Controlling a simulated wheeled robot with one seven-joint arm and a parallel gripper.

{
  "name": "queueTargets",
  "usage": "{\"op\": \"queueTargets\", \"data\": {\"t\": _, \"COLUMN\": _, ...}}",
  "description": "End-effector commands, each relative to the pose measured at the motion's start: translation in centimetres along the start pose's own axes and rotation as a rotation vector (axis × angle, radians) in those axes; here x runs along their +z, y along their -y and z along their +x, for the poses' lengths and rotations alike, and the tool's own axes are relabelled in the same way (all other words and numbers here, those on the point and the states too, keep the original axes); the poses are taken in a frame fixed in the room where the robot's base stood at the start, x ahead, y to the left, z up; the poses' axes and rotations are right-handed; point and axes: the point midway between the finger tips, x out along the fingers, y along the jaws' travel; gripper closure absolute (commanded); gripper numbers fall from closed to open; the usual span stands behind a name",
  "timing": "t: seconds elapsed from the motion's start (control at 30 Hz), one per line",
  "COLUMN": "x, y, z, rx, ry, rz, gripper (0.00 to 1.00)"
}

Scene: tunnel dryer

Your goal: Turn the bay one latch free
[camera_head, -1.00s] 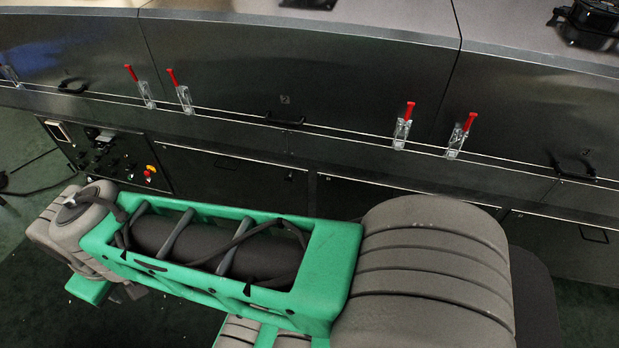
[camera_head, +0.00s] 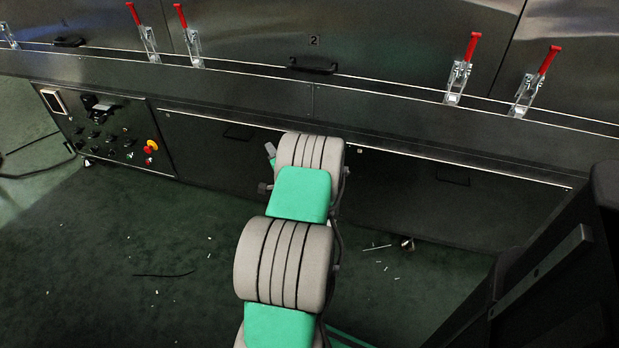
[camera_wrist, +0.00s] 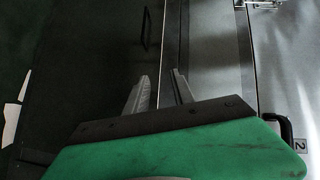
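Clear-metal latches with red handles line the panel edge in the head view: two at the left (camera_head: 147,38) (camera_head: 190,38), two at the right (camera_head: 459,75) (camera_head: 531,85), and one cut off at the far left (camera_head: 8,36). All visible red handles point up. The middle panel bears the number 2 (camera_head: 314,40); no number one is visible, so I cannot tell which latch is bay one's. My gripper (camera_wrist: 161,88) is open and empty in the wrist view, apart from any latch. Part of a latch (camera_wrist: 260,3) shows at that view's top edge. My arm hides the gripper in the head view.
A black handle (camera_head: 313,65) sits below the number 2, another (camera_head: 68,41) at the left. A control panel (camera_head: 100,130) with knobs and a red-yellow button is at lower left. Small white scraps litter the green floor (camera_head: 150,250), which is open at left.

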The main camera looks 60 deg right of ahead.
Motion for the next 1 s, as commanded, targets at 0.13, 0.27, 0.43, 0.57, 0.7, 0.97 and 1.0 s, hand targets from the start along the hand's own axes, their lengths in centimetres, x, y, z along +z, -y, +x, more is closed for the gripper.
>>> {"op": "queueTargets", "data": {"t": 0.13, "x": -7.7, "y": -8.7, "z": -3.0, "rx": -0.061, "ry": -0.238, "rz": 0.182, "gripper": 0.70}}
{"op": "queueTargets", "data": {"t": 0.27, "x": -10.1, "y": -10.3, "z": -4.3, "rx": -0.090, "ry": -0.315, "rz": 0.237, "gripper": 0.70}}
{"op": "queueTargets", "data": {"t": 0.43, "x": -10.9, "y": -10.1, "z": -2.2, "rx": -0.093, "ry": -0.318, "rz": 0.237, "gripper": 0.70}}
{"op": "queueTargets", "data": {"t": 0.57, "x": -11.7, "y": -10.0, "z": 0.3, "rx": -0.092, "ry": -0.317, "rz": 0.236, "gripper": 0.70}}
{"op": "queueTargets", "data": {"t": 0.7, "x": -12.4, "y": -10.0, "z": 2.2, "rx": -0.090, "ry": -0.318, "rz": 0.236, "gripper": 0.70}}
{"op": "queueTargets", "data": {"t": 0.97, "x": -12.8, "y": -9.8, "z": 2.8, "rx": -0.089, "ry": -0.320, "rz": 0.237, "gripper": 0.70}}
{"op": "queueTargets", "data": {"t": 1.0, "x": -12.8, "y": -9.8, "z": 2.8, "rx": -0.089, "ry": -0.319, "rz": 0.237, "gripper": 0.70}}
